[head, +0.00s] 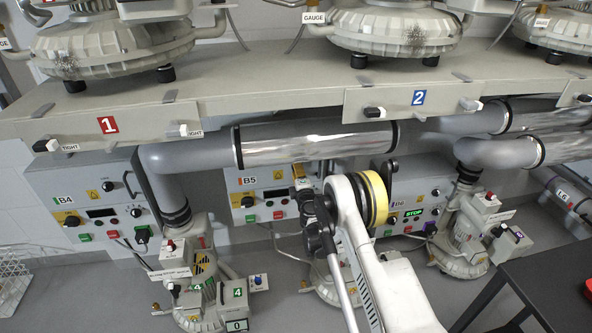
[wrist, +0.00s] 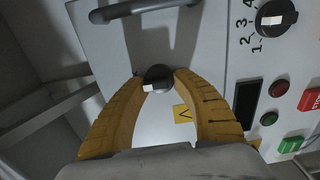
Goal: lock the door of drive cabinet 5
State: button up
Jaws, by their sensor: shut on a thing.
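Drive cabinet 5, labelled B5 (head: 264,207), is the grey box in the middle of the head view, partly hidden by my arm. My gripper (head: 299,172) is at the upper right of its front. In the wrist view my gripper (wrist: 160,82) has its two yellow fingers closed on the sides of a small black knob (wrist: 158,75) with a white mark. The knob sits on the grey door panel (wrist: 215,40), beside a yellow warning sign (wrist: 182,114). The knob is hidden in the head view.
The wrist view shows a black handle (wrist: 145,8), a numbered dial (wrist: 277,19), a dark display (wrist: 247,104) and a red STOP button (wrist: 312,99). Cabinet B4 (head: 88,190) stands left. A silver pipe (head: 300,146) runs just above B5. A dark table (head: 550,285) is front right.

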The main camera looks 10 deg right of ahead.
jog(key=shift+r, duration=0.15)
jog(key=o, duration=1)
jog(key=shift+r, duration=0.1)
jog(key=shift+o, duration=0.2)
jog(key=shift+s+r, duration=0.1)
jog(key=shift+s, duration=0.05)
jog(key=s, duration=0.7)
jog(key=shift+s, duration=0.2)
jog(key=shift+f, duration=0.2)
